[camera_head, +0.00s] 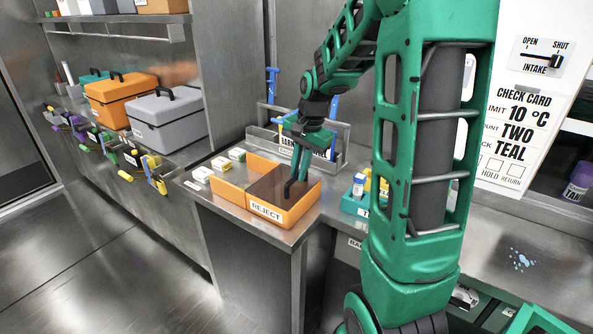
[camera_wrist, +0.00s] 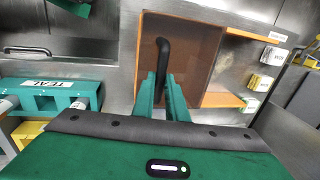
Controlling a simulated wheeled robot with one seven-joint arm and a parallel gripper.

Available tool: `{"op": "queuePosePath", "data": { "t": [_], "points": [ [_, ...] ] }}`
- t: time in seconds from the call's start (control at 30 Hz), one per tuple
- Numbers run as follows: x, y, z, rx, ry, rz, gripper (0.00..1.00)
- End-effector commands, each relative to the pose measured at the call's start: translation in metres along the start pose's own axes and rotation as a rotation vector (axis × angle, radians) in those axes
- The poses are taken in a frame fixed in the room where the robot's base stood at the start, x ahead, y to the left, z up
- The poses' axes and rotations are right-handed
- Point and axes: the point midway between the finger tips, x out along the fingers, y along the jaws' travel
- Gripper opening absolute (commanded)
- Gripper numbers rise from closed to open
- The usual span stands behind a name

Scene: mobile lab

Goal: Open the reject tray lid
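The orange reject tray (camera_head: 268,211), labelled REJECT, stands on the steel counter's near corner. A brown lid panel (camera_head: 265,187) spans its right part; the left part shows an open orange compartment. In the wrist view the lid (camera_wrist: 200,62) fills the upper middle. A black bar handle (camera_wrist: 163,48) stands on the lid; its lower end shows under my fingers in the head view (camera_head: 288,191). My gripper (camera_head: 299,165) reaches down over the tray. In the wrist view its green fingers (camera_wrist: 162,92) flank the handle closely, with little gap visible. The exact contact is hidden.
Small white-labelled boxes (camera_head: 220,163) stand left of the tray. A grey caddy (camera_head: 328,150) with blue handles is behind it. A teal rack (camera_head: 354,204) stands right of it. Orange (camera_head: 122,97) and grey (camera_head: 167,117) cases sit on the left counter. The floor at left is clear.

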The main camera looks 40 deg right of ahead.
Motion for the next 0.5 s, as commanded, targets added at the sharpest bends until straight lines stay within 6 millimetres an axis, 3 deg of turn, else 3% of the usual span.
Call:
{"op": "queuePosePath", "data": {
  "t": [0.27, 0.5],
  "points": [
    [0.001, -0.01, -0.001, -0.003, 0.001, -0.001, 0.0],
    [0.014, -0.071, -0.001, -0.004, 0.002, -0.001, 0.0]
  ]
}}
